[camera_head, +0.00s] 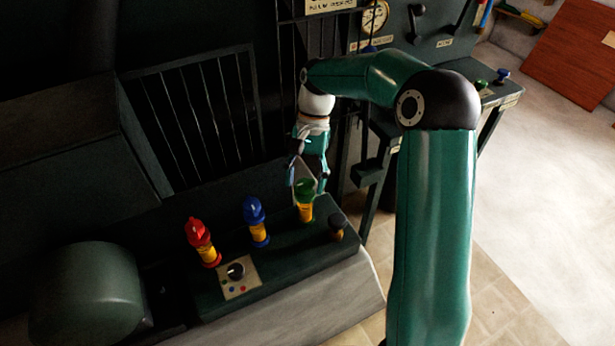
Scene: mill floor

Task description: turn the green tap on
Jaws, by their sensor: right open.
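The green tap (305,205) stands on a dark ledge (285,255), with a green top and a yellow lower body. My right gripper (304,186) points down just above and behind the green tap's top. Its fingers are apart, and they overlap the tap's top in the picture. I cannot tell whether they touch it. The gripper holds nothing that I can see. A blue tap (256,222) and a red tap (202,242) stand to the left on the same ledge. My left gripper does not show.
A dark knob (337,225) stands just right of the green tap. A small panel with a dial (238,278) sits at the ledge's front. Metal bars (205,120) rise behind the ledge. A control panel with a gauge (374,18) is at the back. Open floor (540,170) lies to the right.

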